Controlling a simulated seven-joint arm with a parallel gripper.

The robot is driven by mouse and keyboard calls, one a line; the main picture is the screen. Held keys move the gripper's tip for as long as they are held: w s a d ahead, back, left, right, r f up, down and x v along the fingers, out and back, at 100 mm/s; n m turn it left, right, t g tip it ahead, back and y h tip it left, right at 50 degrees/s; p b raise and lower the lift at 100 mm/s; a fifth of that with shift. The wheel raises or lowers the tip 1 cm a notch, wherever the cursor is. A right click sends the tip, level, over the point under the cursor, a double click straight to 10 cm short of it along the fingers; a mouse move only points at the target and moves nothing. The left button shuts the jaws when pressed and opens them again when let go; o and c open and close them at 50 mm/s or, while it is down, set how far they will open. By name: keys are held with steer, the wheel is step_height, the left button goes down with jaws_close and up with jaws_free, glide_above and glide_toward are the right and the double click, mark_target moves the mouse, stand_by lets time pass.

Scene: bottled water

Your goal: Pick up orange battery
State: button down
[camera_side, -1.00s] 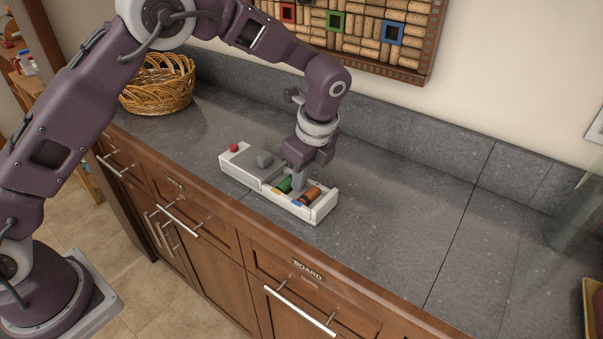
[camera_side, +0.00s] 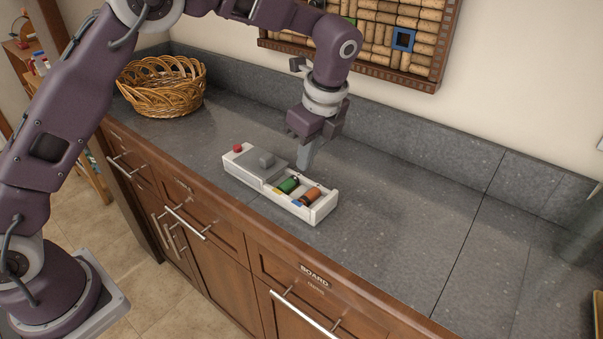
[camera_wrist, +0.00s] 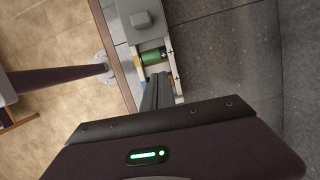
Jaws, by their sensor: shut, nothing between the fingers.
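The orange battery (camera_side: 310,195) lies in the open compartment at the right end of a white box (camera_side: 321,214) on the counter. A green battery (camera_side: 289,185) lies beside it to the left, and it also shows in the wrist view (camera_wrist: 152,57). My gripper (camera_side: 304,167) is shut and empty, pointing down above and just behind the open compartment, apart from both batteries. In the wrist view my shut fingers (camera_wrist: 157,80) reach over the box and hide most of the orange battery.
The box's left part has a grey cover with a raised block (camera_side: 267,160) and a red button (camera_side: 238,148). A wicker basket (camera_side: 160,88) stands at the back left. The grey counter (camera_side: 400,225) to the right is clear. A wall backs the counter.

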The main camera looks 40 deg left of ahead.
steer(key=c, duration=2.1)
jaws_free()
steer(key=v, duration=0.2)
steer(key=shift+d+r, duration=0.1)
steer(key=shift+r, duration=0.3)
steer(key=o, duration=0.4)
steer(key=shift+r, duration=0.25)
steer(key=o, duration=1.7)
steer(key=shift+c, duration=0.2)
steer(key=h, duration=0.3)
glide_above(269, 166)
steer(key=f, duration=0.3)
steer(key=shift+w+f, duration=0.4)
steer(key=f, duration=0.7)
steer(key=shift+s+a, duration=0.1)
steer(key=shift+a, duration=0.2)
